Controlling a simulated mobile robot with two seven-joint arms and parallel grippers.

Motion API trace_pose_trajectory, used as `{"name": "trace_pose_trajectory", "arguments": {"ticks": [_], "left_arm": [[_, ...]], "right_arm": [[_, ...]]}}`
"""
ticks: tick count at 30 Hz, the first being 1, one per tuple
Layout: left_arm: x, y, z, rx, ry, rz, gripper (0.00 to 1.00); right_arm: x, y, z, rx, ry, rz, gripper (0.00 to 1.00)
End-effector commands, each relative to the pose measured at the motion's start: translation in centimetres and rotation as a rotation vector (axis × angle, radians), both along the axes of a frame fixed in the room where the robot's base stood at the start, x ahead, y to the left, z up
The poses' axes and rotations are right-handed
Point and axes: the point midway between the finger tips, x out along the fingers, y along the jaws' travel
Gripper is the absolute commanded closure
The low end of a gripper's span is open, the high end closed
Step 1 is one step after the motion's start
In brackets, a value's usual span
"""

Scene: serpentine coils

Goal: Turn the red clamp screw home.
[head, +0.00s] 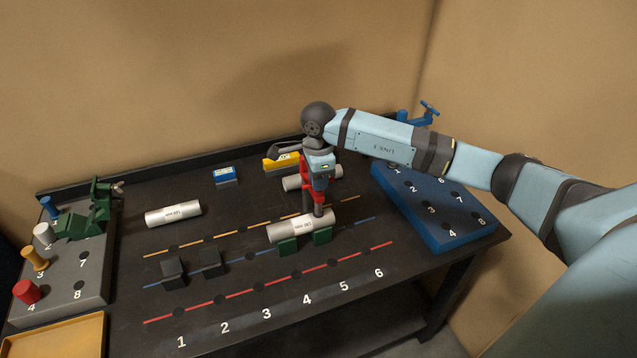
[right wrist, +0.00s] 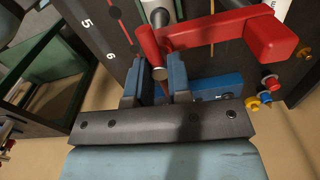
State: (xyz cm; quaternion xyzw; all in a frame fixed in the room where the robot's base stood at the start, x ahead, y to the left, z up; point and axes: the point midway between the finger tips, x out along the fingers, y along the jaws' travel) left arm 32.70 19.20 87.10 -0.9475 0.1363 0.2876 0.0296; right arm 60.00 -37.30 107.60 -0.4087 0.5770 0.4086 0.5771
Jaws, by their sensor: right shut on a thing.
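The red clamp (head: 308,194) stands on the dark table over a silver labelled cylinder (head: 290,232), which rests on green blocks (head: 288,246). In the right wrist view the red clamp (right wrist: 230,28) shows its arm and end block, with a red bar and a grey screw (right wrist: 160,73) near the fingers. My right gripper (head: 319,181) is above the clamp, pointing down. Whether the screw tip touches the cylinder is hidden. My left gripper is out of view.
A blue rack (head: 447,234) with numbered holes stands right of the clamp. A grey rack (head: 92,290) with coloured pegs and a green clamp (head: 101,203) is at the left. Another cylinder (head: 172,214) and black blocks (head: 173,272) lie left. The table's front strip is clear.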

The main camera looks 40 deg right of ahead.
Motion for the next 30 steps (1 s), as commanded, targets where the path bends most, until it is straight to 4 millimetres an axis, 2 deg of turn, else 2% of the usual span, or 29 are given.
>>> {"name": "trace_pose_trajectory", "arguments": {"ticks": [7,8,11,12,20,23,26,30], "left_arm": [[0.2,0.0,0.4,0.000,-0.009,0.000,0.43],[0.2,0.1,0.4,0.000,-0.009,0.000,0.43],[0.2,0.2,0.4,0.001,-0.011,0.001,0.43],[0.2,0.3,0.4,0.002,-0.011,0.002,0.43],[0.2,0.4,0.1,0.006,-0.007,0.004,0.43],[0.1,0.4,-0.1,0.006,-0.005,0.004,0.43],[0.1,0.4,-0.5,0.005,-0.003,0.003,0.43],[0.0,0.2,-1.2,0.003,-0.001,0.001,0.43]], "right_arm": [[0.0,0.0,0.0,0.000,0.001,-0.002,1.00],[0.0,0.0,0.0,0.000,0.001,-0.001,0.77],[0.0,0.0,0.0,0.000,0.001,-0.001,0.54],[0.0,0.0,0.0,0.000,0.001,-0.001,0.52],[0.0,0.0,0.1,0.000,0.000,0.000,0.52],[0.1,0.0,0.8,0.000,-0.002,-0.001,0.52],[0.1,0.0,2.2,0.000,-0.003,-0.001,0.52],[0.1,0.0,5.3,0.000,-0.006,0.000,0.52]]}}
